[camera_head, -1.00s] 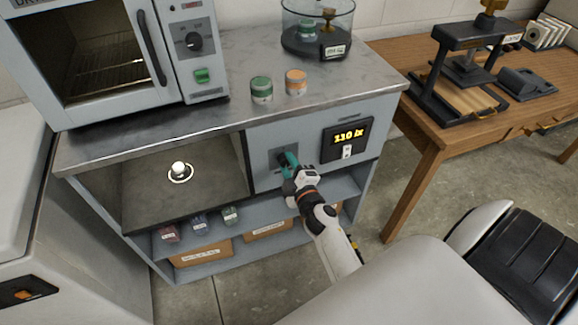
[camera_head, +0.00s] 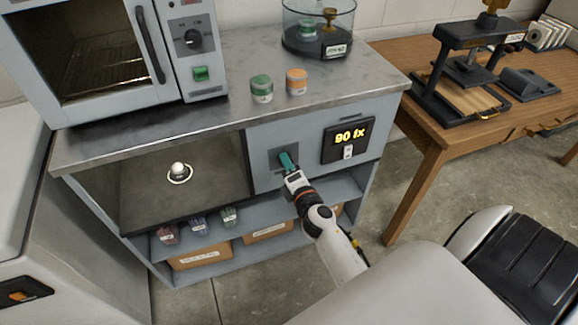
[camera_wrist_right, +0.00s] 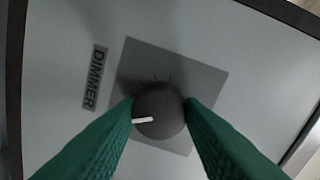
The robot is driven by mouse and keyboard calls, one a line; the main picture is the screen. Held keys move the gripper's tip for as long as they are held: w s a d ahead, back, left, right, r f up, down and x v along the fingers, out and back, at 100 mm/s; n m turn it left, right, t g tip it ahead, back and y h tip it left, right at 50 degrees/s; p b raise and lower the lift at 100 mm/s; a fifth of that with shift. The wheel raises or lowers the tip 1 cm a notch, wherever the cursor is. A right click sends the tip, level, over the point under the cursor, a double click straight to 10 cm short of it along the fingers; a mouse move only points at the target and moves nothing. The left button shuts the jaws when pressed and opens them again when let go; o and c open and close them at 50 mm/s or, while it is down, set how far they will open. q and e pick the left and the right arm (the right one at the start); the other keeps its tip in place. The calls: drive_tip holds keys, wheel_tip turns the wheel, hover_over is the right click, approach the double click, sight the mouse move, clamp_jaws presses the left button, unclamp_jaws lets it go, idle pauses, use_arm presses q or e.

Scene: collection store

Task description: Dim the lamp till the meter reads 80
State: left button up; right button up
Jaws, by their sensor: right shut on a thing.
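The meter (camera_head: 348,137) on the cabinet's front panel shows "90 lx" in yellow. The lamp (camera_head: 179,170) is a small glowing bulb in a pale ring inside the dark open bay. The dimmer knob (camera_wrist_right: 158,111) is dark and round with a white pointer, on a grey square plate beside a "DIMMER" label (camera_wrist_right: 95,77). My right gripper (camera_head: 286,160) is shut on the knob, its green fingers on either side of it in the right wrist view (camera_wrist_right: 160,115). In the head view the fingers largely hide the knob. My left gripper is not in view.
A green jar (camera_head: 261,89) and an orange jar (camera_head: 297,81) stand on the grey countertop (camera_head: 225,110) above the panel. An oven (camera_head: 95,55) stands at the left. A wooden table (camera_head: 432,135) with a press is at the right.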

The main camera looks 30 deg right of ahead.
drive_tip(key=shift+r, duration=0.1)
idle(0.5)
drive_tip(key=o, duration=1)
drive_tip(key=shift+w, duration=0.1)
